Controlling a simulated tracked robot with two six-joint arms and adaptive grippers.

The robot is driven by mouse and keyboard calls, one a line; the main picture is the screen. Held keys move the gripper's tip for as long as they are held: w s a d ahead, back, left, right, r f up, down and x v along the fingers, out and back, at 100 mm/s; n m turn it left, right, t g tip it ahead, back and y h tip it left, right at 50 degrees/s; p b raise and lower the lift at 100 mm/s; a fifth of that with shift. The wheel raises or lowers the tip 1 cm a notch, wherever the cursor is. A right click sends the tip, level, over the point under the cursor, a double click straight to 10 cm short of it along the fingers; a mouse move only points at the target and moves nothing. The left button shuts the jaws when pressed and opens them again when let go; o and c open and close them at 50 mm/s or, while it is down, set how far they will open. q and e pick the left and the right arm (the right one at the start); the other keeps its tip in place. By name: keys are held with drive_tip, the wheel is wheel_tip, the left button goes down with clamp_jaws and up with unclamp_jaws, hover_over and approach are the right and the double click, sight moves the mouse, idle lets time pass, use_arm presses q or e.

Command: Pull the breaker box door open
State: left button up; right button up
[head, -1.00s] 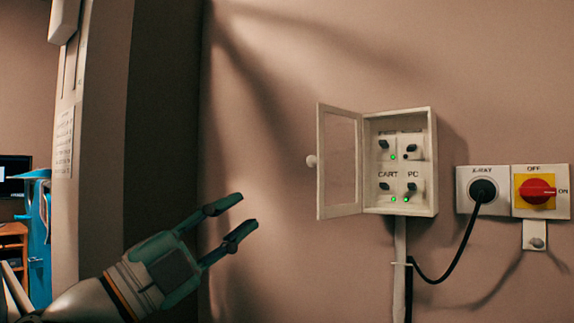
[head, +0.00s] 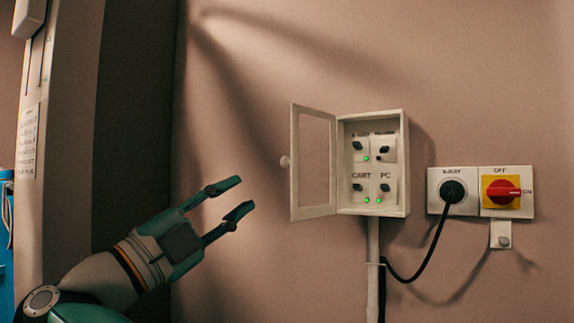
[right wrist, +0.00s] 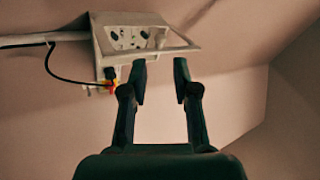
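The white breaker box (head: 404,165) is on the wall in the head view, with several black switches and green lights inside. My right gripper (head: 232,198) is open and empty, left of the door and a little below the knob, apart from both. In the right wrist view the box (right wrist: 98,40) is beyond the gripper's two spread fingers (right wrist: 160,82). My left gripper is not in view.
Right of the box are an X-RAY socket (head: 434,187) with a black plug and cable, and a red rotary switch (head: 503,191) on a yellow plate. A conduit (head: 373,240) runs down below the box. A pillar (head: 50,150) stands at the left.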

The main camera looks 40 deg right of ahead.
sight(284, 164)
drive_tip(key=p+x, duration=0.1)
drive_tip(key=x, duration=1.1)
clamp_jaws()
